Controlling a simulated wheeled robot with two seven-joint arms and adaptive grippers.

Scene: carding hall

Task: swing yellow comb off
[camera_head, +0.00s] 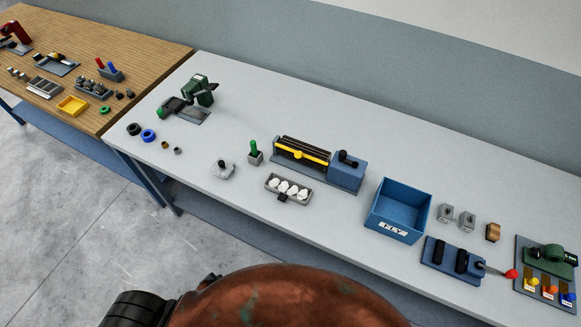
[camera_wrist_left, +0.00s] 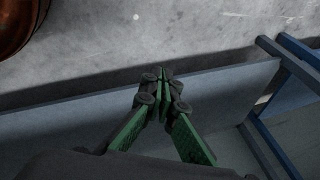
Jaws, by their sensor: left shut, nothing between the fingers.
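The yellow comb (camera_head: 302,151) is a long yellow bar lying along the front of a small carding machine with dark rollers (camera_head: 305,142). A blue block with a black knob (camera_head: 347,171) adjoins the machine's right end. Neither gripper shows in the head view. In the left wrist view my left gripper (camera_wrist_left: 163,80) has its green-padded fingers together at the tips, with nothing between them. It is over the floor and a blue-grey edge, and the comb is not in that view. My right gripper is out of sight.
In front of the machine is a grey tray of white tufts (camera_head: 273,184). A green-handled tool in a holder (camera_head: 254,153) stands to its left, and a blue bin marked FLY (camera_head: 372,223) to its right. Clear white table (camera_head: 240,110) lies behind and left.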

